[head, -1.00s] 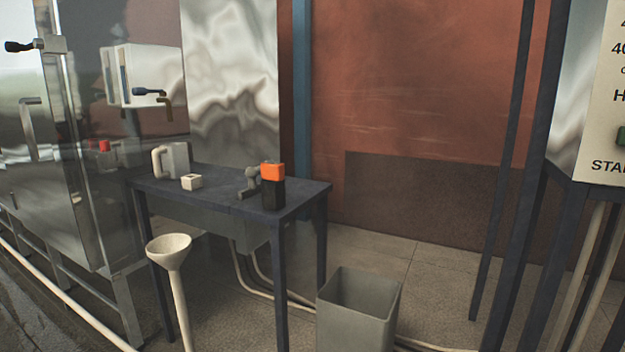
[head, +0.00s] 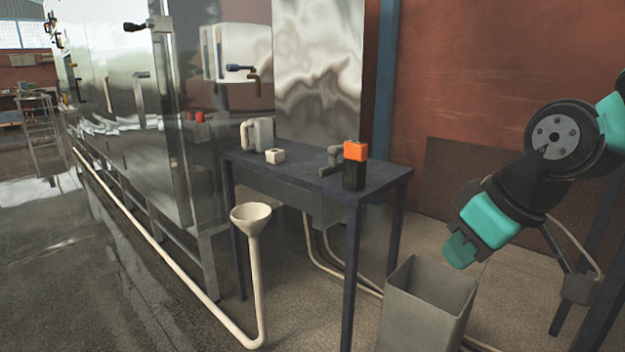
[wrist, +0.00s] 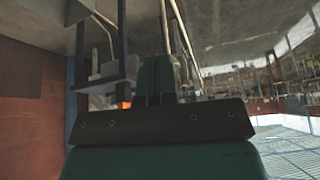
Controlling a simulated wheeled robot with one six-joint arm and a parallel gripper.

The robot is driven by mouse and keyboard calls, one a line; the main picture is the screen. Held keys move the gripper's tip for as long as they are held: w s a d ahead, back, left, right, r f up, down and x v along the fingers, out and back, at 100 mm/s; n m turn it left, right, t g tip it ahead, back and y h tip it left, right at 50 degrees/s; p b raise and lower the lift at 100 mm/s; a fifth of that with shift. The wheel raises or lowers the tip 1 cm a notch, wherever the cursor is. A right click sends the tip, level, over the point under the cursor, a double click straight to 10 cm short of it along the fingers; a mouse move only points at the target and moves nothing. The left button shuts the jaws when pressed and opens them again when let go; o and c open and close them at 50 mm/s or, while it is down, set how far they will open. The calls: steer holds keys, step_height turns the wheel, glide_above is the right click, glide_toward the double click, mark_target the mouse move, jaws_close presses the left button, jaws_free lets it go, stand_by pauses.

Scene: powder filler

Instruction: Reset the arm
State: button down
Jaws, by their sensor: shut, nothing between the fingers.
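My gripper (head: 460,250) is at the right of the head view, pointing down and left above the grey bin (head: 428,302), with air around it. Its teal fingers are together and nothing is held. In the wrist view, the shut teal fingers (wrist: 155,76) stand in the middle above the dark bracket. My arm is bent and comes in from the right edge.
A dark table (head: 390,177) carries a jug (head: 258,133), a small white block (head: 275,156), a grey fitting (head: 333,158) and an orange-and-black object (head: 354,168). A cream funnel on a pipe (head: 252,216) stands before it. Open floor lies left.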

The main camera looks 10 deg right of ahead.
steer(key=s+a+f+n+g+y, duration=0.1)
steer(key=s+a+f+g, duration=0.25)
steer(key=s+a, duration=0.6)
step_height(320, 180, up, 13)
steer(key=s+d+g+p, duration=0.1)
steer(key=s+p, duration=0.1)
steer(key=p, duration=1)
steer(key=shift+s+d+p, duration=0.2)
steer(key=shift+s+p, duration=0.15)
steer(key=shift+p, duration=0.05)
steer(key=shift+f, duration=0.1)
steer(key=shift+d, duration=0.1)
